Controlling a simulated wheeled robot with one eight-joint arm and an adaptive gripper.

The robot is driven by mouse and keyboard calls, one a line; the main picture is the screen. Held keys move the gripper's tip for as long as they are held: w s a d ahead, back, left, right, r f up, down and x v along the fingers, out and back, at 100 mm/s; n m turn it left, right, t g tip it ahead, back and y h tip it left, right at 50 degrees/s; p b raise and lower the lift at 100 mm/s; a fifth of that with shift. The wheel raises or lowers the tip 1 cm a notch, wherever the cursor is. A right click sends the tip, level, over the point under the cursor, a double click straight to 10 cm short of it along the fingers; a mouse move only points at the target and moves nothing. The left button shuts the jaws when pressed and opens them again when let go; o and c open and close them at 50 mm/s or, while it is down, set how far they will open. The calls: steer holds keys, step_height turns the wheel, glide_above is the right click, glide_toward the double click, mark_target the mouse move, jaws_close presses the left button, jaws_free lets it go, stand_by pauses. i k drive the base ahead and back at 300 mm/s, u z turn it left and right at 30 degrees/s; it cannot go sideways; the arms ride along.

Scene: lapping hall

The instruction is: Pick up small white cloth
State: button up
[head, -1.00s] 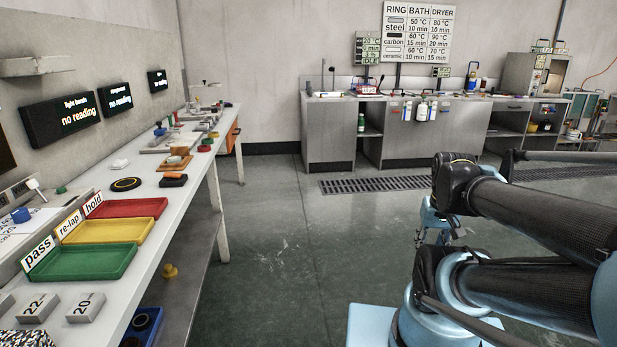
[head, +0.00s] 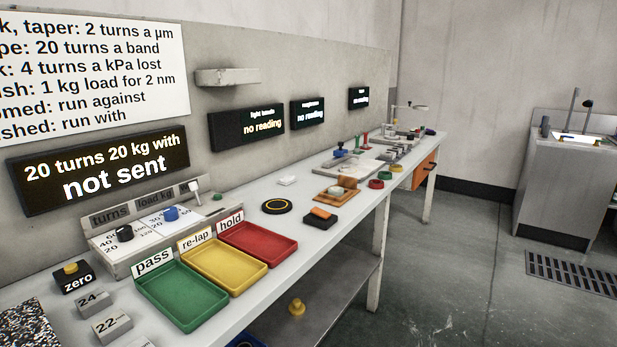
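A small white item (head: 287,181), possibly the small white cloth, lies on the long white bench (head: 345,222), near the wall side. It is too small to tell whether it is folded cloth or a block. It sits behind a black ring with a yellow band (head: 277,206) and left of a wooden board (head: 333,196). Nothing is touching it. My gripper is not in view in the head view now.
Green (head: 182,321), yellow (head: 258,281) and red (head: 291,252) trays line the bench's front edge. Grey weights (head: 112,324) and a dial panel (head: 120,262) stand at left. A dark block with an orange top (head: 320,216) lies beyond the trays. Open floor (head: 440,285) is at right.

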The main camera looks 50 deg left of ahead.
mark_target(287, 179)
steer(key=i, duration=2)
steer(key=u, duration=3.05)
steer(key=i, duration=1.2)
